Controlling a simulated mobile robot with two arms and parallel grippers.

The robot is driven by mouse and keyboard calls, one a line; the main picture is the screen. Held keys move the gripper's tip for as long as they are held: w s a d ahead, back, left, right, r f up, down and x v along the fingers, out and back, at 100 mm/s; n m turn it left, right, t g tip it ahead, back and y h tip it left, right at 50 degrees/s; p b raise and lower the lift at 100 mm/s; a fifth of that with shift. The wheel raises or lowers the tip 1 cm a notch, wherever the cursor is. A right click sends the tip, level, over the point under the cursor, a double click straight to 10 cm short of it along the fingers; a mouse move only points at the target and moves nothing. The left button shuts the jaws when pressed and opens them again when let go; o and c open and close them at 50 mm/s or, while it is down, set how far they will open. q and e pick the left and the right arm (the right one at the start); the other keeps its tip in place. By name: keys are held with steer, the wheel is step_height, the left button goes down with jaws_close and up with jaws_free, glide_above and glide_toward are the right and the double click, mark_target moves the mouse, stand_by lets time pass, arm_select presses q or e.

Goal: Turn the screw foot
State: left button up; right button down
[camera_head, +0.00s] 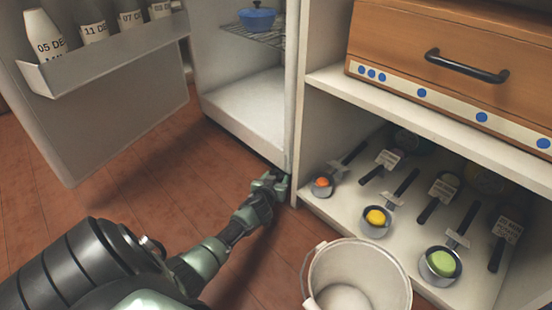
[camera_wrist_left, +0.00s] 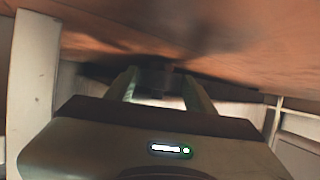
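My left gripper (camera_head: 274,182) is low at the floor, by the bottom front corner of the open fridge (camera_head: 240,140). In the left wrist view, my left gripper (camera_wrist_left: 160,80) has its two fingers apart. A dark, short, round piece that looks like the screw foot (camera_wrist_left: 154,78) shows between or just beyond the fingertips. It is dim and blurred, and I see no clear contact with the fingers. The foot is hidden in the head view. My right gripper is not in view.
The open fridge door (camera_head: 110,110) with bottles stands at left. A white bucket (camera_head: 385,262) stands on the floor at right. A shelf (camera_head: 400,215) beside the fridge holds small pans and labelled tools. The brown floor (camera_head: 130,185) is clear between the door and my arm.

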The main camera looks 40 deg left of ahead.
arm_select(q)
steer(key=shift+c, duration=1.1)
steer(key=shift+s+a+r+m+t+h+p, duration=0.1)
steer(key=shift+a+m+t+h+p, duration=0.1)
steer(key=shift+m+h+p, duration=0.4)
steer(key=shift+s+a+r+m+t+h+p, duration=0.15)
steer(key=shift+m+h+p, duration=0.25)
steer(key=shift+p, duration=0.3)
steer(key=shift+w+a+f+m+t+h+p, duration=0.15)
steer(key=shift+m+h+p, duration=0.1)
steer(key=shift+m+h, duration=0.2)
steer(key=shift+s+a+r+m+t+h+p, duration=0.1)
steer(key=shift+m+h+p, duration=0.1)
steer(key=shift+m+h, duration=0.25)
steer(key=shift+f+m+h, duration=0.2)
steer(key=shift+m+h, duration=0.2)
steer(key=shift+h, duration=0.2)
steer(key=shift+w+a+f+m+h+b, duration=0.1)
steer(key=shift+a+m+h+b, duration=0.05)
steer(key=shift+m+h+b, duration=0.35)
steer(key=shift+a+f+m+h+b, duration=0.1)
steer(key=shift+m+h+b, duration=0.3)
steer(key=shift+h, duration=0.2)
steer(key=shift+a+r+m+h+b, duration=0.15)
steer(key=shift+m+h+b, duration=0.65)
steer(key=shift+m+h, duration=0.8)
steer(key=shift+h, duration=0.3)
